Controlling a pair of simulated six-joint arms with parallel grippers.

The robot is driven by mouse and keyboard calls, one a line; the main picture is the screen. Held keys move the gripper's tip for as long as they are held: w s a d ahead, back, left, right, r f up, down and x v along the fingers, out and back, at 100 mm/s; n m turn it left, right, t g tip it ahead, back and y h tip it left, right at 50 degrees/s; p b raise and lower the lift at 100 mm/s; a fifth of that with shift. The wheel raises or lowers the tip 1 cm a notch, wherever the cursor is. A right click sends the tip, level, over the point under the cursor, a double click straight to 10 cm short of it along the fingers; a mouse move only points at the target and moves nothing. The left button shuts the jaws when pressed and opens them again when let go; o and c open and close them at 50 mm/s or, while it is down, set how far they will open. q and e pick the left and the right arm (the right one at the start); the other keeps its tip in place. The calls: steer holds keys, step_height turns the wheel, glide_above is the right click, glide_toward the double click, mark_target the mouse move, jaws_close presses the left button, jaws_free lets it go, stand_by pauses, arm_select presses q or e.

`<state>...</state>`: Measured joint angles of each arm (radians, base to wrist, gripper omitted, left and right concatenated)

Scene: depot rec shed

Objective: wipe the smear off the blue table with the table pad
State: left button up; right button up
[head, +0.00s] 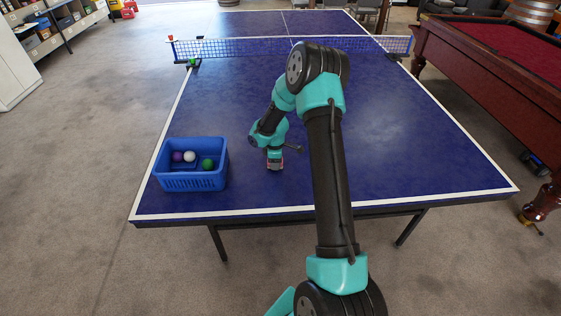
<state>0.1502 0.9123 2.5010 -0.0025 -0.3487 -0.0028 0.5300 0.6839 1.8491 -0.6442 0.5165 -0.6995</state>
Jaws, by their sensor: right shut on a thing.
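The blue table (400,160) is a ping-pong table with white edge lines and fills the middle of the head view. My right gripper (274,152) points down over its near half, to the right of the blue basket. It is shut on the table pad (275,165), a small block with a dark, pinkish lower part. The pad is at or just above the table top; I cannot tell if it touches. I cannot make out a smear; the arm and pad hide part of the surface. My left gripper is not in view.
A blue basket (192,184) with purple, white and green balls stands at the table's near left. A net (290,46) crosses the table farther back, with a small green ball by its left post. A pool table (500,70) stands at the right.

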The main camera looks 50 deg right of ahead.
mark_target(256, 166)
steer(key=shift+w+a, duration=2.65)
steer(key=shift+a, duration=0.15)
steer(key=shift+w+r, duration=0.1)
steer(key=shift+r, duration=0.1)
step_height(256, 166, up, 8)
